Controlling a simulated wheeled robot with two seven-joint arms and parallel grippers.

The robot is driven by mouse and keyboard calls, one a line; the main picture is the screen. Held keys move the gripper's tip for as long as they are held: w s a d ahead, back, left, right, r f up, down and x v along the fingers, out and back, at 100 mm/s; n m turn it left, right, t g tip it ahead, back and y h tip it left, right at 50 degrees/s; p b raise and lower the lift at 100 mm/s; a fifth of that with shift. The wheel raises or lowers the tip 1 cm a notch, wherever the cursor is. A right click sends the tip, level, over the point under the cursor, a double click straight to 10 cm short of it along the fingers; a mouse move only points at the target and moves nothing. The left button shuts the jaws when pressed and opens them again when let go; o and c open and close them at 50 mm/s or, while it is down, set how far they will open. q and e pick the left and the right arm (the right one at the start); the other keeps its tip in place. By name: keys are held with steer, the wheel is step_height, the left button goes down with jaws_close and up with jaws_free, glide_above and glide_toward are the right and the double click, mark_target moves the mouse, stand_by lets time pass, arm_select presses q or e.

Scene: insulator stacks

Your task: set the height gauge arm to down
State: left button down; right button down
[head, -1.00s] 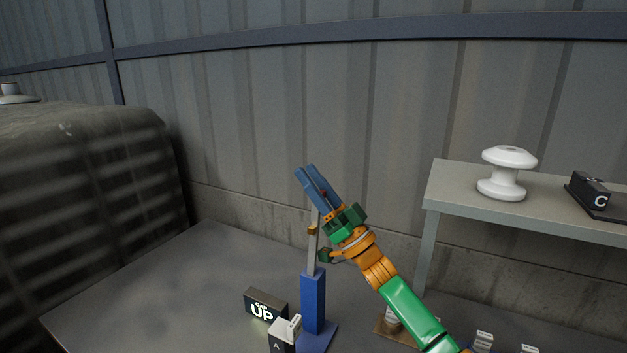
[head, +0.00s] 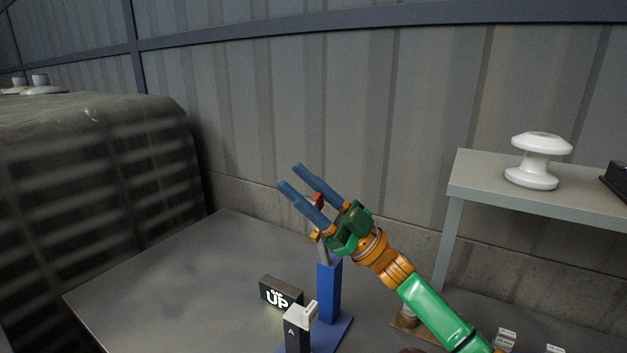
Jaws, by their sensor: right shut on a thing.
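The height gauge is a blue post (head: 327,290) on a blue base, with a grey metal rod rising from its top and an orange piece (head: 316,236) on the rod. A small red part (head: 318,199), apparently on the gauge arm, sits between the fingers of my right gripper (head: 292,178). The gripper is shut on this part, its blue fingers apart and pointing up-left. The gripper hides much of the arm and rod top. My left gripper is out of view.
A dark block with a white top marked A (head: 298,328) stands close in front of the post. A grey shelf (head: 480,190) at the right holds a white insulator (head: 535,160) and a dark object. The grey table (head: 170,290) is clear to the left.

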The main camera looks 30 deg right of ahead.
mark_target(322, 239)
steer(key=shift+s+a+f+n+g+y, duration=0.15)
steer(key=shift+a+n+g+y, duration=0.1)
steer(key=shift+a+n+g, duration=0.15)
steer(key=shift+s+a+f+n+g+y, duration=0.2)
steer(key=shift+n+g+y, duration=0.1)
steer(key=shift+n, duration=0.2)
steer(key=shift+r, duration=0.1)
steer(key=c, duration=0.8)
jaws_free()
steer(key=shift+o, duration=0.6)
steer(key=shift+w, duration=0.3)
steer(key=b+v, duration=0.3)
steer(key=v, duration=0.4)
steer(key=shift+b, duration=0.3)
steer(key=shift+s, duration=0.1)
